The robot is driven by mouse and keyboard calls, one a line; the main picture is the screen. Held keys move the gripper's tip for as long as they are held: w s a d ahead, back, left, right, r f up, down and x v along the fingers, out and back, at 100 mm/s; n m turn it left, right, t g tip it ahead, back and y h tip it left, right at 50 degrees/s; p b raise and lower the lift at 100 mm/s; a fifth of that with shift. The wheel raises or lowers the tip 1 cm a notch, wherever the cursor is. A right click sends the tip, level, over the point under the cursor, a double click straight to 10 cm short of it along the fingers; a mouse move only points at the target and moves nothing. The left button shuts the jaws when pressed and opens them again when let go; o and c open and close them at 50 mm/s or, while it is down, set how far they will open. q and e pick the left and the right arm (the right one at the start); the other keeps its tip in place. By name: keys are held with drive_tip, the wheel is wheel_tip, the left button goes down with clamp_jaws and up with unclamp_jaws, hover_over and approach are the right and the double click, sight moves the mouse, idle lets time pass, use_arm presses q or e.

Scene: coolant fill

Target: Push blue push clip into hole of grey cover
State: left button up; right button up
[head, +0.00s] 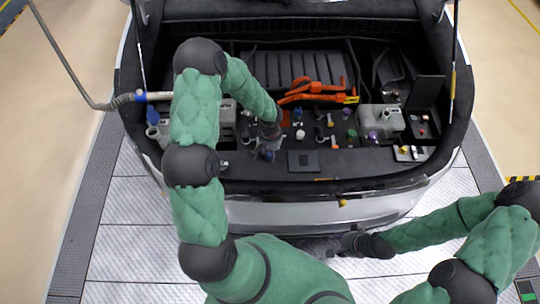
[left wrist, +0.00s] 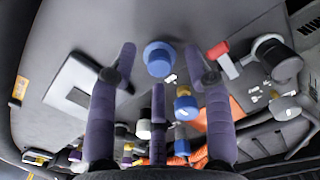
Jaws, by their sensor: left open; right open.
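A blue push clip (left wrist: 158,60) with a round head is at the grey cover (left wrist: 125,25), seen between and beyond my left fingertips in the left wrist view. I cannot tell how deep it sits, and its hole is hidden beneath it. The grey cover also shows in the head view (head: 345,162), along the front of the car's bay. My left gripper (head: 268,152) is low over the cover, and its fingers are spread in the left wrist view (left wrist: 160,56), with no visible contact with the clip. My right gripper (head: 338,246) is open and empty, in front of the bumper.
A flat square plate (left wrist: 75,90) lies on the cover beside the clip. Several coloured caps and blue-topped parts (left wrist: 186,108) stand behind it. Orange cables (head: 318,88) and a pale reservoir (head: 381,118) are further right. The floor before the bumper (head: 135,250) is clear.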

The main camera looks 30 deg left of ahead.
use_arm(q)
drive_tip(key=shift+f, duration=0.9)
drive_tip(key=c, duration=0.6)
drive_tip(key=shift+r, duration=0.15)
